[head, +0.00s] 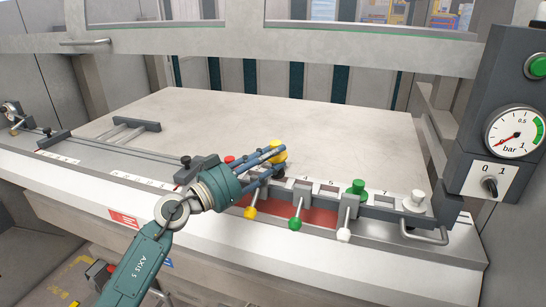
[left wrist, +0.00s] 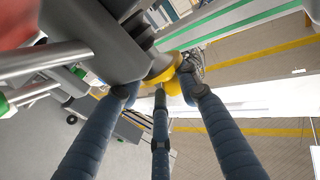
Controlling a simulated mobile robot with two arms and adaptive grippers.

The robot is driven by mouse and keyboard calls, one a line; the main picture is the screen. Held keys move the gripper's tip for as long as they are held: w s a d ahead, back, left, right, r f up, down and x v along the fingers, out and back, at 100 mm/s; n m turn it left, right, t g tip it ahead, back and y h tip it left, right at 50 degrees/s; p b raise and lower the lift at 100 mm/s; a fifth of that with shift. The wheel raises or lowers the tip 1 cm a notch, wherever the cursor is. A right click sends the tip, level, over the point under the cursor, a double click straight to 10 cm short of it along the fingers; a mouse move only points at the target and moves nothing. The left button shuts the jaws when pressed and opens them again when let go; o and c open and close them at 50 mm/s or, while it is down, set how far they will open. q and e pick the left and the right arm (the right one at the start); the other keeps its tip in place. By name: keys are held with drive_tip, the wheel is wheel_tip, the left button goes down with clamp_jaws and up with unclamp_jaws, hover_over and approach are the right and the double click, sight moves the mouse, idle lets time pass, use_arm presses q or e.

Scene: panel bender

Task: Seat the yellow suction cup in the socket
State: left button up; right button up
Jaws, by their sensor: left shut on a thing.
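The yellow suction cup (head: 277,145) is at the tips of my left gripper (head: 272,157), over the numbered rail in the head view. In the left wrist view the yellow cup (left wrist: 163,72) sits between the blue-grey fingers of the left gripper (left wrist: 160,88), close to a dark grey block. The left gripper is shut on the cup. The fingers hide part of the cup, and the socket cannot be made out, so I cannot tell whether the cup touches it. My right gripper is in neither view.
A green cup (head: 357,187) and a white cup (head: 415,200) stand on the rail to the right. Yellow (head: 250,213), green (head: 295,224) and white (head: 344,235) lever knobs stick out in front.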

sight(267, 185)
use_arm(q)
drive_tip(key=o, duration=1.3)
drive_tip(key=shift+g+y, duration=0.3)
drive_tip(key=shift+g, duration=0.4)
drive_tip(key=f, duration=0.7)
drive_tip(key=shift+s+d, duration=0.25)
drive_tip(key=shift+s, duration=0.1)
drive_tip(key=shift+t, duration=0.7)
drive_tip(key=s+a+r, duration=0.1)
drive_tip(key=s+a, duration=0.1)
drive_tip(key=a, duration=0.1)
drive_tip(key=s+a+r, duration=0.2)
drive_tip(key=s+a, duration=0.1)
drive_tip(key=s+a+r, duration=0.2)
drive_tip(key=a, duration=0.1)
drive_tip(key=shift+s+a+r, duration=0.15)
drive_tip(key=shift+a+r, duration=0.1)
